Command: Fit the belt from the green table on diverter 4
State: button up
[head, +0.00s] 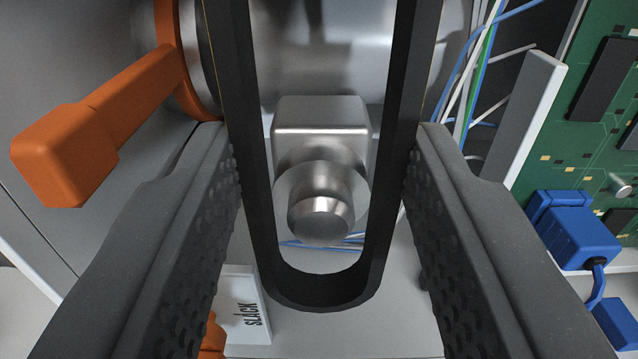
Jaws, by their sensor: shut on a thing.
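A black belt (322,292) hangs as a long loop between the two fingers of my gripper (323,190). The fingers stand at its left and right sides, and my gripper is shut on it. The belt's rounded near end shows whole; its far end runs out of the top of the picture. A metal block with a round stub (321,215) shows through the loop. Whether the belt touches the stub I cannot tell. No number of a diverter can be read.
An orange lever (105,130) sticks out at the left. A small white label reading SLACK (245,305) is at the lower left. At the right are loose wires (478,70), a grey upright strip (524,115), a green circuit board (590,130) and a blue connector (575,235).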

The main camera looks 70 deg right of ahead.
jog(key=shift+x, duration=0.95)
jog(key=shift+p, duration=0.65)
dwell(0.7)
jog(key=shift+w+d+p, duration=0.2)
jog(key=shift+d+p, duration=0.3)
jog(key=shift+p, duration=0.15)
dwell(2.1)
jog(key=o, duration=1.1)
jog(key=shift+c, duration=0.2)
